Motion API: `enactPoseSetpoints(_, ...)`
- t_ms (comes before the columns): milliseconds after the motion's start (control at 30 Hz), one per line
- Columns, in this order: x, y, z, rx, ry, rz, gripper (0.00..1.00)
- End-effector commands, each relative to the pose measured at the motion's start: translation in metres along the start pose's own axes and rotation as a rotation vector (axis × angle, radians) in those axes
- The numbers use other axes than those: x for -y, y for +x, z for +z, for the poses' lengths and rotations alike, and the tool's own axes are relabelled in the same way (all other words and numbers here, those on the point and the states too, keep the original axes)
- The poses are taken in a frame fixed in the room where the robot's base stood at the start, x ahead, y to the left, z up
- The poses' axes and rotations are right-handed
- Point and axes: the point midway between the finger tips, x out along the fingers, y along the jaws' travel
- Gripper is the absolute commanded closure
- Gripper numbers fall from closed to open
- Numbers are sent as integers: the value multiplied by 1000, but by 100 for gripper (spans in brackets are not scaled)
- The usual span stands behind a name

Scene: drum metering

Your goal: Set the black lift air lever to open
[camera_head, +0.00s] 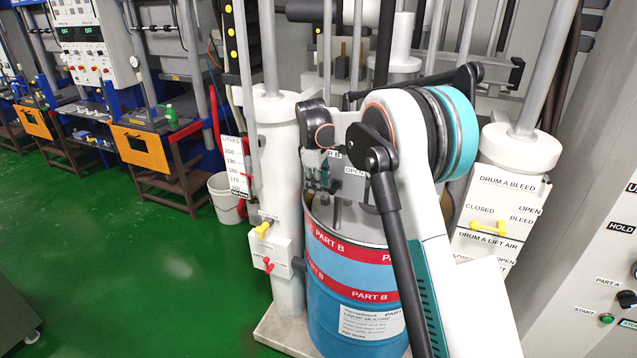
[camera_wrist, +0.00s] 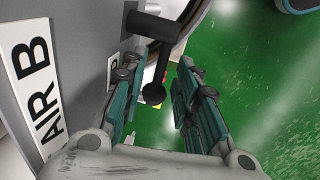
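The black lever (camera_wrist: 153,26) shows in the wrist view beside a grey panel with a white label reading "AIR B" (camera_wrist: 38,85). A thin black rod runs from its thick hub down to a round black knob (camera_wrist: 154,94). My gripper (camera_wrist: 160,80) is open, with one teal finger on each side of the knob and visible gaps. In the head view my gripper (camera_head: 317,182) is small and partly hidden at the panel above the drum. An "OPEN" label (camera_head: 354,171) shows beside it.
A blue "PART B" drum (camera_head: 345,270) stands below my arm. A yellow lever (camera_head: 262,229) and a red lever (camera_head: 268,265) sit on the left column. Another yellow lever (camera_head: 488,229) is on the right panel. A white bucket (camera_head: 226,197) stands on open green floor.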

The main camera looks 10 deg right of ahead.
Motion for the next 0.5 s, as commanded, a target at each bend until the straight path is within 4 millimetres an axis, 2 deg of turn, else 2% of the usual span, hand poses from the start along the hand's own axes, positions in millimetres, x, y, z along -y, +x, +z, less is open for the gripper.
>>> enactPoseSetpoints(33, 0, 0, 0, 0, 0, 0, 86)
enactPoseSetpoints(100, 0, 0, 0, 0, 0, 0, 100)
enactPoseSetpoints(500, 0, 0, -2, -5, -1, 2, 100)
